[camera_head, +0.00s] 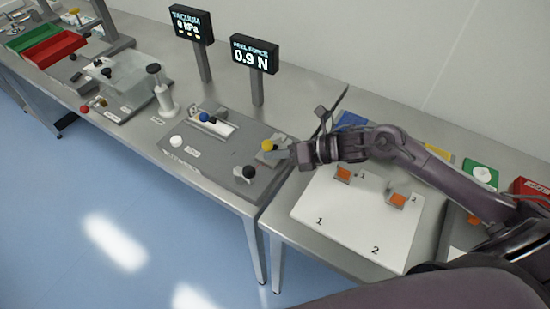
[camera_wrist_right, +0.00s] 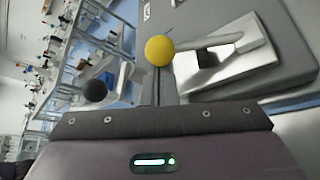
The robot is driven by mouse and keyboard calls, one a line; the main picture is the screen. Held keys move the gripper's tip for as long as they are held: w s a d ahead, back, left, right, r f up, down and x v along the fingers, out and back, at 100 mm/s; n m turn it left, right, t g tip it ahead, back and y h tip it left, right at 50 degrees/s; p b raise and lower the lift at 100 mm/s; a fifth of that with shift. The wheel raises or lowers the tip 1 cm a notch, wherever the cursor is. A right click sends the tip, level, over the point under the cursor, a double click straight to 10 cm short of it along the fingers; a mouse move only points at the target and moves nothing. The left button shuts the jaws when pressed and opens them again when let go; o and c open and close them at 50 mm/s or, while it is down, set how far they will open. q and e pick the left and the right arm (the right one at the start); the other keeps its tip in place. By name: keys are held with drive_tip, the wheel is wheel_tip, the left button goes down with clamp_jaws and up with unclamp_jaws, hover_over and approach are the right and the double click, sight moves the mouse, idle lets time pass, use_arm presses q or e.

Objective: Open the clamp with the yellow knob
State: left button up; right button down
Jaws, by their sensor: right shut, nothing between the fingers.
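The yellow knob (camera_head: 267,145) sits on a small pale clamp at the right end of the grey fixture plate (camera_head: 215,175). My right gripper (camera_head: 288,153) comes in from the right, with its tip close beside the knob. In the right wrist view the yellow knob (camera_wrist_right: 159,50) shows as a round ball just beyond the dark gripper body. The light metal clamp (camera_wrist_right: 235,62) lies to the right of it. The right gripper is shut and empty; whether it touches the knob or clamp cannot be told. My left gripper is out of view.
A black knob (camera_head: 249,172) stands close by on the plate, and a blue knob (camera_head: 204,117) farther left. The peel force display (camera_head: 254,54) stands behind. A white board (camera_head: 357,221) with two orange-marked blocks lies on the right table.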

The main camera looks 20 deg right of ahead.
drive_tip(key=d+r+m+y+b, duration=0.1)
drive_tip(key=b, duration=0.1)
drive_tip(key=w+d+r+m+y+b, duration=0.1)
drive_tip(key=m+b, duration=0.1)
drive_tip(key=w+r+m+y+b, duration=0.1)
drive_tip(key=m+b, duration=0.1)
drive_tip(key=b, duration=0.1)
drive_tip(key=shift+w+d+r+g+y, duration=0.1)
drive_tip(key=shift+d+r+g+y, duration=0.15)
drive_tip(key=shift+d+g+y, duration=0.15)
drive_tip(key=shift+w+d+r+m+y+b, duration=0.45)
drive_tip(key=shift+d+m+y+b, duration=0.25)
drive_tip(key=shift+m+b, duration=0.4)
drive_tip(key=shift+w+d+r+m+t+y+b, duration=0.25)
drive_tip(key=shift+w+d+m+y+b, duration=0.2)
drive_tip(key=shift+m+b, duration=0.3)
drive_tip(key=shift+w+d+r+b, duration=0.1)
drive_tip(key=shift+w+d+b, duration=0.2)
drive_tip(key=shift+d+b, duration=0.15)
drive_tip(key=v, duration=1.2)
